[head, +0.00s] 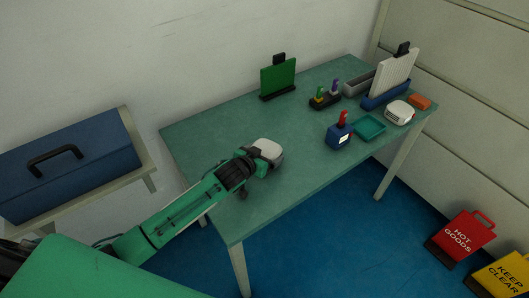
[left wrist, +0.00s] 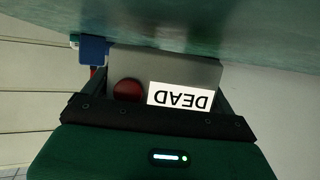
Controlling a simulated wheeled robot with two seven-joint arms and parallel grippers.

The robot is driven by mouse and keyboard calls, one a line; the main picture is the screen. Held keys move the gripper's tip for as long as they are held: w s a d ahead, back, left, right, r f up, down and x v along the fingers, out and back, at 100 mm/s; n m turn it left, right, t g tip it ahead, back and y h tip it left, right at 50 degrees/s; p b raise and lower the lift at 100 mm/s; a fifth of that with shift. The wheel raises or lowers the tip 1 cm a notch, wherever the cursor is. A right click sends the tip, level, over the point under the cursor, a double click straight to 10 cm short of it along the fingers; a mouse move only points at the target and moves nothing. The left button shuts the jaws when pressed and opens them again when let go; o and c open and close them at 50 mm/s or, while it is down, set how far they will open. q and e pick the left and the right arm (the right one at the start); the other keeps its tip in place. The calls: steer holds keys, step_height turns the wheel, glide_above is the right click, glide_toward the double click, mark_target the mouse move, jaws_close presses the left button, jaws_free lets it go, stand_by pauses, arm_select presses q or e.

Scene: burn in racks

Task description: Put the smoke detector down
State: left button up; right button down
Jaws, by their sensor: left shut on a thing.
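My left gripper (head: 254,161) is shut on a pale grey, round-cornered smoke detector (head: 268,149), over the near left part of the green table (head: 215,130). In the left wrist view the smoke detector (left wrist: 190,68) shows between the fingers, with a dark red round button and a white label reading DEAD, upside down in that view. The green tabletop (left wrist: 230,25) is close beyond it. I cannot tell whether the detector touches the table. My right gripper is not in view.
A blue tester with a red top (head: 339,133), a teal tray (head: 369,128), a white device (head: 398,112) and an orange block (head: 420,102) stand to the right. A green board (head: 278,78) stands at the back. The table's left and front middle are clear.

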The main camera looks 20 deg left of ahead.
arm_select(q)
steer(key=o, duration=0.9)
steer(key=shift+f, duration=0.2)
steer(key=shift+r, duration=0.5)
steer(key=v, duration=1.2)
steer(key=shift+r+b, duration=0.25)
steer(key=shift+b, duration=0.1)
